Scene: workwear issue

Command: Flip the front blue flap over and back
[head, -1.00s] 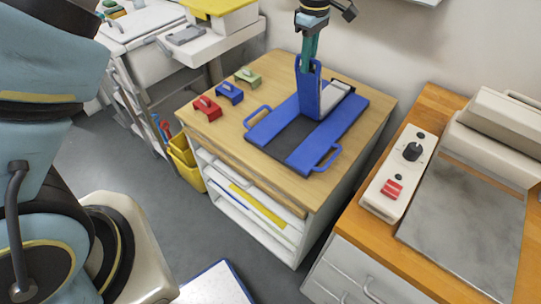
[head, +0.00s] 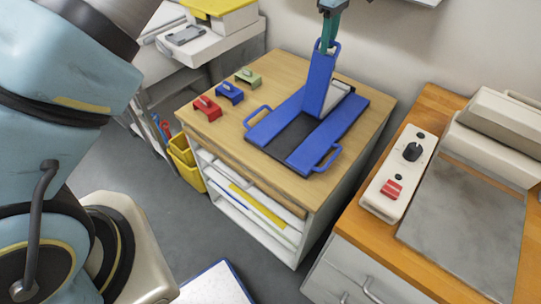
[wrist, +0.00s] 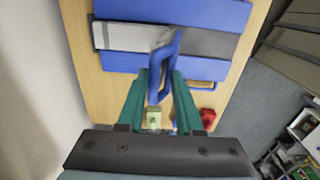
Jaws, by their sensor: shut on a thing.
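The blue folding board (head: 345,122) lies on the wooden table top, with flat blue side panels and a dark bare middle strip (head: 290,140). The front blue flap (head: 319,85) stands up from the middle of the board, leaning slightly to the right and back. My gripper (head: 328,44) is at the top of this flap, shut on its loop handle. In the wrist view the loop handle (wrist: 166,66) sits between the green fingers of my gripper (wrist: 160,84). A light grey piece (head: 339,92) lies on the back of the board, partly hidden behind the flap.
Red (head: 207,108), blue (head: 229,92) and green (head: 248,76) bracket-like pieces stand on the table's left side. A control box (head: 398,172) and a metal-plated machine (head: 465,225) occupy the right counter. A wall is close behind the table.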

